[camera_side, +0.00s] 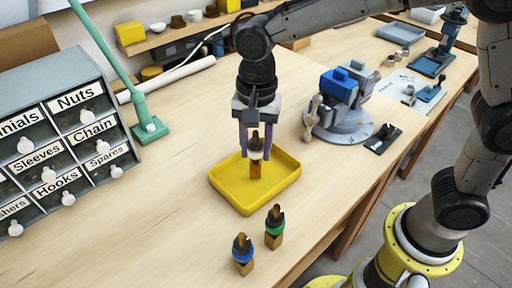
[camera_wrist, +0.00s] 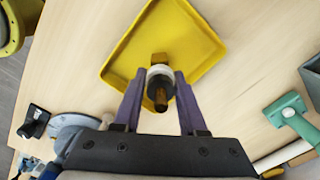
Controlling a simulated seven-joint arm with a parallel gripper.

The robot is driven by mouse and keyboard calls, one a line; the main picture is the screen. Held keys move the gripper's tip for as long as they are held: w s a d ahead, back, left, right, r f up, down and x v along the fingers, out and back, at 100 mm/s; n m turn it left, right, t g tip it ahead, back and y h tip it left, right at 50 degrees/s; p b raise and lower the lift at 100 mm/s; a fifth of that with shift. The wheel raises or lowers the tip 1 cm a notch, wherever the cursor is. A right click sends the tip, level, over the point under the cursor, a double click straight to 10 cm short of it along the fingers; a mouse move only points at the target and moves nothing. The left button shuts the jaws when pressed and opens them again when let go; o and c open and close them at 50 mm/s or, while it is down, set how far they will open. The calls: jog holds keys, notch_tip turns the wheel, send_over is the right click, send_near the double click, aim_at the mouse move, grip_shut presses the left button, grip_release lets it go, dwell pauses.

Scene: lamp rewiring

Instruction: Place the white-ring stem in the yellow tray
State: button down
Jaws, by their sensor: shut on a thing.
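The yellow tray (camera_side: 225,190) lies flat on the wooden bench, and it also fills the upper middle of the wrist view (camera_wrist: 190,40). The white-ring stem (camera_side: 256,154) is upright, with a dark collar, a white ring and a brass-coloured square lower end. It shows in the wrist view (camera_wrist: 159,73) over the tray. My gripper (camera_side: 256,150) is shut on the stem, its purple fingers on either side of it. The stem's lower end is within the tray's outline; I cannot tell whether it touches the tray floor.
A blue-ring stem (camera_side: 243,254) and a green-ring stem (camera_side: 274,228) stand upright in front of the tray. A labelled drawer cabinet (camera_side: 60,140) and a green lamp stand (camera_side: 148,128) are at left. A blue vise (camera_side: 340,105) stands behind right. The bench left of the tray is clear.

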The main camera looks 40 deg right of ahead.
jog(key=shift+f, duration=0.2)
jog(key=shift+f, duration=0.1)
jog(key=shift+c, duration=2.3)
grip_release()
jog(key=shift+f, duration=0.1)
